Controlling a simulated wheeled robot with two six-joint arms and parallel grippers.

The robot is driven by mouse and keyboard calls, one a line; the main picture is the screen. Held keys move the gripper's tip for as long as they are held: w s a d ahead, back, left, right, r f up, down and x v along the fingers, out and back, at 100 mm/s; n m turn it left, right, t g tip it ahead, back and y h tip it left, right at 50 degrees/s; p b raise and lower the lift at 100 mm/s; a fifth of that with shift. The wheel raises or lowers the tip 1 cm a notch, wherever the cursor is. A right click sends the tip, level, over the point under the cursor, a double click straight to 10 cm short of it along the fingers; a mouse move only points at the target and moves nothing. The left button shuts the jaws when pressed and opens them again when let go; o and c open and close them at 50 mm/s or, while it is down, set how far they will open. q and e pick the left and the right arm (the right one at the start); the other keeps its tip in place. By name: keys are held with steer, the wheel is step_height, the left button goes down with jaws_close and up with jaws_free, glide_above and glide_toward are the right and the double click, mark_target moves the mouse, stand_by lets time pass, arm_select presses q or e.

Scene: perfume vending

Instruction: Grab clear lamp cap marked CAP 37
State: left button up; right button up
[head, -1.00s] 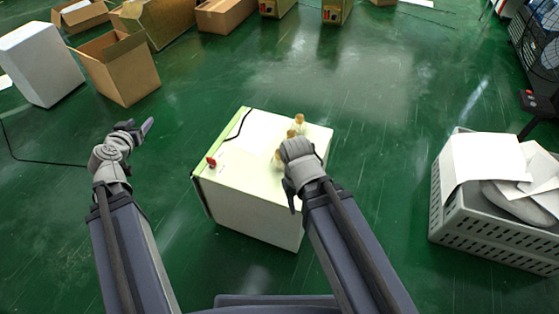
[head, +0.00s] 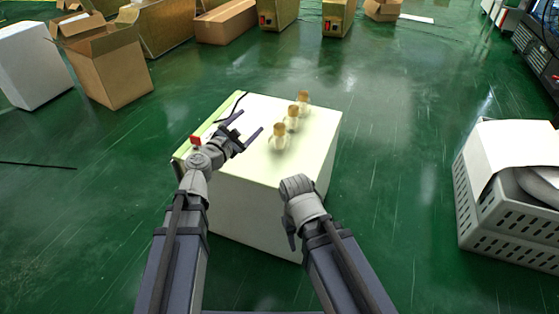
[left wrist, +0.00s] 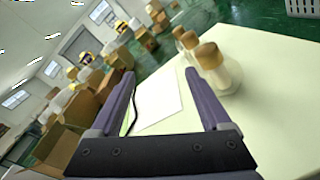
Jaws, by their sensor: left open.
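Three small clear bottles with gold-brown caps stand in a row on a white cabinet (head: 255,215). The nearest bottle (head: 279,138) is at the front, the middle bottle (head: 292,118) is behind it, and the far bottle (head: 303,100) is beyond that. No CAP 37 marking can be read. My left gripper (head: 252,120) is open and empty above the cabinet top, left of the bottles and apart from them. In the left wrist view the nearest bottle (left wrist: 216,70) stands just right of the right finger. My right gripper (head: 291,232) is low at the cabinet's front side; its fingers are mostly hidden.
A red knob-like thing (head: 196,141) and a dark cable (head: 236,105) are at the cabinet's left edge. A white sheet (left wrist: 158,98) lies on its top. A grey crate (head: 490,225) stands right. Cardboard boxes (head: 108,70) stand at the back left. The green floor between is clear.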

mark_target(284, 125)
arm_select(q)
steer(key=d+f+n+b, duration=0.1)
steer(key=d, duration=0.1)
steer(key=d+f+n+h+b, duration=0.1)
steer(key=d+f, duration=0.1)
steer(key=d+f+n+b, duration=0.1)
steer(key=n, duration=0.1)
steer(key=shift+s+d+f+h+b, duration=0.2)
steer(key=shift+d+f+h+b, duration=0.1)
steer(key=shift+d+f, duration=0.1)
steer(key=shift+d+n, duration=0.5)
steer(key=shift+n, duration=0.2)
steer(key=shift+x, duration=3.9)
steer(key=shift+s, duration=0.1)
arm_select(e)
step_height(284, 125, down, 6)
steer(key=shift+f, duration=0.1)
arm_select(q)
jaws_close()
